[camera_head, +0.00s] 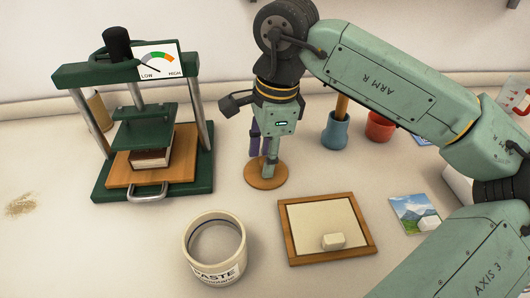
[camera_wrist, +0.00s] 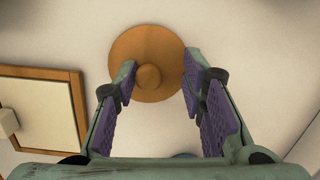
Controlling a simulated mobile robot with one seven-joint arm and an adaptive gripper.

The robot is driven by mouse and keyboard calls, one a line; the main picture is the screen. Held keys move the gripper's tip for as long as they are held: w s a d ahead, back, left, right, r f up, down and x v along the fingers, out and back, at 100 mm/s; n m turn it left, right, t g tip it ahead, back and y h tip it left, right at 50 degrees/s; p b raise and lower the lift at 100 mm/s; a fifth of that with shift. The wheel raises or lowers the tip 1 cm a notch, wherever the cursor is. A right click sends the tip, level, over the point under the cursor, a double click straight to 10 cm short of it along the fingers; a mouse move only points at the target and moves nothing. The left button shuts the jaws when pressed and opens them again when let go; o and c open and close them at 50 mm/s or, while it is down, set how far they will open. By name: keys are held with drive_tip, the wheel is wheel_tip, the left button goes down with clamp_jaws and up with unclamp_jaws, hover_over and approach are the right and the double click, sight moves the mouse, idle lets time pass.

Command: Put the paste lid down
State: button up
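The paste lid (camera_head: 258,183) is a round brown wooden disc with a knob. It appears to lie flat on the table behind the paste jar and the framed board. My gripper (camera_head: 264,168) points down over it. In the wrist view the lid (camera_wrist: 135,45) is beyond my gripper (camera_wrist: 160,65). The cream paste jar (camera_head: 217,272) stands uncovered at the front, apart from the lid.
A green press (camera_head: 160,113) with a gauge stands at the left. A wood-framed board (camera_head: 325,215) with a white block (camera_head: 333,241) lies front right, beside a landscape picture (camera_head: 412,213). Blue (camera_head: 335,132) and red (camera_head: 379,127) pots stand behind.

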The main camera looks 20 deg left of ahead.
wheel_tip(320, 180, up, 12)
drive_tip(key=d+b, duration=0.1)
drive_tip(key=shift+d, duration=0.2)
idle(0.3)
